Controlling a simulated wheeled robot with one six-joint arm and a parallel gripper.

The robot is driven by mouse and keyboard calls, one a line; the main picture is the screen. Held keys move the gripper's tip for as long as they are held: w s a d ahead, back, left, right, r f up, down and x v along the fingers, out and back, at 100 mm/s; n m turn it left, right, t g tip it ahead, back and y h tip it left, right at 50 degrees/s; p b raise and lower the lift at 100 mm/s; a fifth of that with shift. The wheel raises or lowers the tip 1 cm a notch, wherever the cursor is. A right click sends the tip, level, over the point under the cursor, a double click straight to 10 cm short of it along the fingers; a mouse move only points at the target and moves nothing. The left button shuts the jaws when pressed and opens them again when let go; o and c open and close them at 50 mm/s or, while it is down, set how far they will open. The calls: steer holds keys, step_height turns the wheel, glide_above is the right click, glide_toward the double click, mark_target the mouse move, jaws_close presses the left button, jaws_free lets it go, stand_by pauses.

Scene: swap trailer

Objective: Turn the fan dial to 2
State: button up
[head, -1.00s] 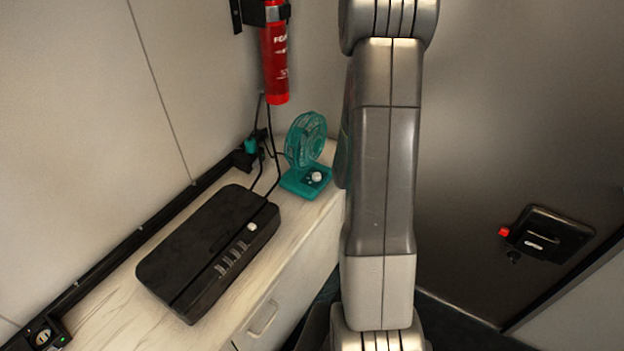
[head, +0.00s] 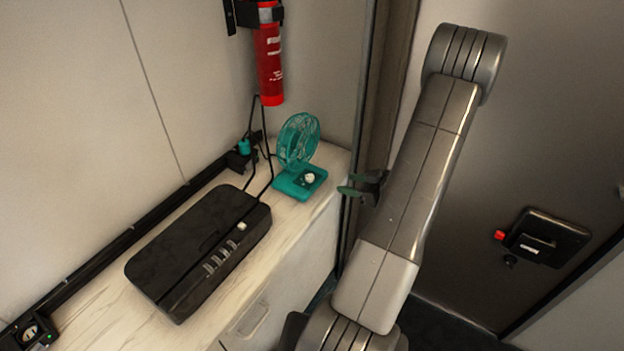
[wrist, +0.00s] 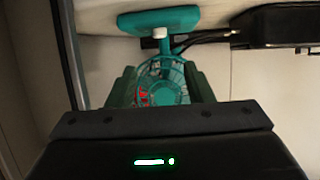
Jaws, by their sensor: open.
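The teal fan (head: 299,140) stands upright on the pale counter, and its square base carries a white dial (head: 309,178). The dial's setting is too small to read. In the wrist view the fan is upside down: its base (wrist: 181,20) is at the top, the dial (wrist: 159,32) sticks out below it, and the wire cage (wrist: 163,84) lies between my fingers. My gripper (head: 349,184) has green fingers, is open and empty, and is to the right of the fan, apart from the dial.
A black box (head: 200,250) with several small switches lies on the counter (head: 95,318) left of the fan, with cables behind. A red extinguisher (head: 268,60) hangs above on the wall. A black door handle unit (head: 545,238) is at the right.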

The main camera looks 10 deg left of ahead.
mark_target(313, 178)
steer(key=x, duration=1.3)
steer(key=shift+w+a+f+p, duration=0.15)
steer(key=shift+a+f+p, duration=0.05)
steer(key=shift+p, duration=0.1)
steer(key=c, duration=1)
